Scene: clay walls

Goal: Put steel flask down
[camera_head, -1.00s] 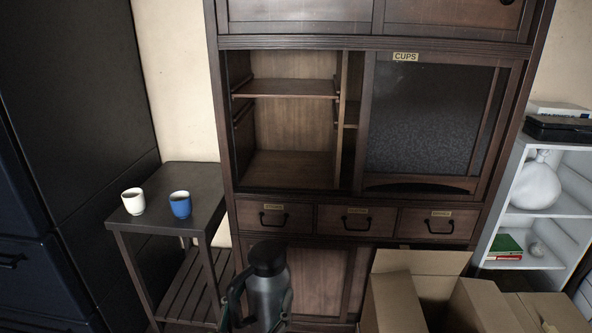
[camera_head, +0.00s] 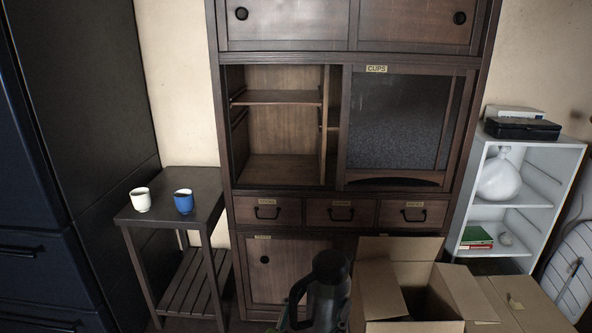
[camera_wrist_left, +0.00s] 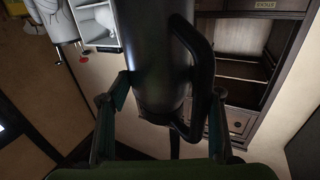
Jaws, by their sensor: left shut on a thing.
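The steel flask (camera_head: 328,290) is a dark grey cylinder with a black lid, upright at the bottom of the head view. My left gripper (camera_head: 300,308) is at its left side, with fingers shut around it. In the left wrist view the flask (camera_wrist_left: 150,50) fills the upper middle, with its black handle on the right. The fingers of my left gripper (camera_wrist_left: 163,105) close on it from both sides. The flask's base is cut off in the head view. My right gripper does not show.
A wooden cabinet (camera_head: 270,190) stands behind, with an open left compartment. An open cardboard box (camera_head: 385,290) is right of the flask. A white shelf (camera_head: 520,190) stands at right.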

